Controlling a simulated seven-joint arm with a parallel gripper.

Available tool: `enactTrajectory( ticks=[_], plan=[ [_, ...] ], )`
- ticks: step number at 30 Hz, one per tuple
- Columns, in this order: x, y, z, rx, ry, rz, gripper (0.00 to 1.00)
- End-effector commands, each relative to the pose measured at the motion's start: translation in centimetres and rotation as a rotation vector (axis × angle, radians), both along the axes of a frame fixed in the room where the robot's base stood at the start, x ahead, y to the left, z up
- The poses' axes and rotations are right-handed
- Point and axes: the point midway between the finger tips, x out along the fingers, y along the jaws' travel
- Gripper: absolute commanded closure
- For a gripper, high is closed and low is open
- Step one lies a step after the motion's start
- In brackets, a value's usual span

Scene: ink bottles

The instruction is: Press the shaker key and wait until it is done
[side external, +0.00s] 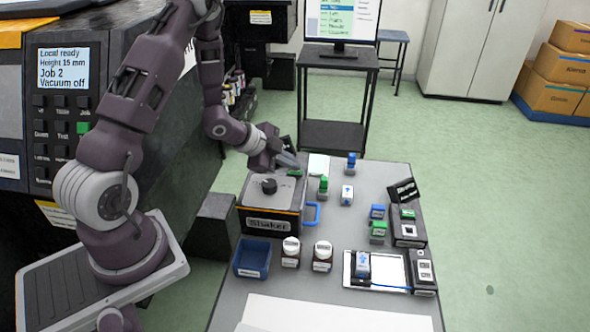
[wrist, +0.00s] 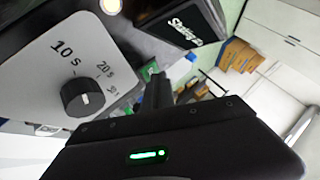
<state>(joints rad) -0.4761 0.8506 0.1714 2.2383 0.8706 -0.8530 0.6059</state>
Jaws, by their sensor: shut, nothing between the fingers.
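The shaker (side external: 270,224) is a dark box with a grey top at the left of the bench, bearing a "Shaker" label. Its black dial (side external: 268,186) also shows in the wrist view (wrist: 84,97), beside marks for 10 s, 20 s and a third, partly unclear. A green key (side external: 295,172) is at the back right of the shaker top. A small black display (wrist: 180,22) appears to read "Shaking". A round pale lamp (wrist: 112,5) looks lit. My gripper (side external: 287,161) is shut and empty, low at the green key; contact cannot be told.
Two white-capped bottles (side external: 291,247) (side external: 323,252) and a blue tray (side external: 252,258) stand before the shaker. A blue handle (side external: 312,213) is at its right side. Green and blue stamps (side external: 347,195) and a framed white plate (side external: 393,270) lie farther right.

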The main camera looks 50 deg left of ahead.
Motion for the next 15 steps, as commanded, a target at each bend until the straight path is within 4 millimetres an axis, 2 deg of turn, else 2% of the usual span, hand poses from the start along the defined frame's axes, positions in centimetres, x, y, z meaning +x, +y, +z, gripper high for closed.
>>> enactTrajectory(
  ticks=[10, 15],
  plan=[
    [-0.02, 0.02, -0.05, 0.001, 0.001, 0.001, 1.00],
    [0.00, 0.06, 0.60, 0.000, 0.000, 0.002, 1.00]
  ],
)
